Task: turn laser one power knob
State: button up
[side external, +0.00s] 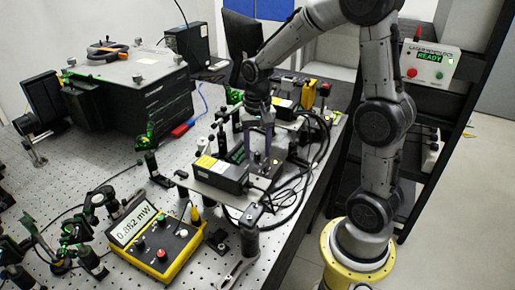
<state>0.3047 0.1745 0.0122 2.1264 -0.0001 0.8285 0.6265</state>
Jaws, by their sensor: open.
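My gripper (260,142) points down over the middle of the bench, its fingers apart. It is just behind and right of a black laser-like box (222,174) with a yellow label, which lies on a grey plate. A second dark box with a yellow label (284,104) lies farther back, to the right of my wrist. I cannot tell which of these is laser one. Small controls near my fingertips are too small to make out, and the fingers partly hide them. I cannot tell whether the fingers touch anything.
A yellow-edged power meter (156,240) reading about 0.862 mW stands at the front. A large black box (145,88) stands at the back left. Green-lit optic mounts (150,150) and loose black cables (300,180) surround the work area. A panel (430,62) at right reads READY.

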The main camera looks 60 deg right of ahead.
aim_at(257, 153)
grip_shut()
dwell(0.3)
jog(key=shift+n, duration=1.7)
grip_release()
notch_tip(257, 153, up, 14)
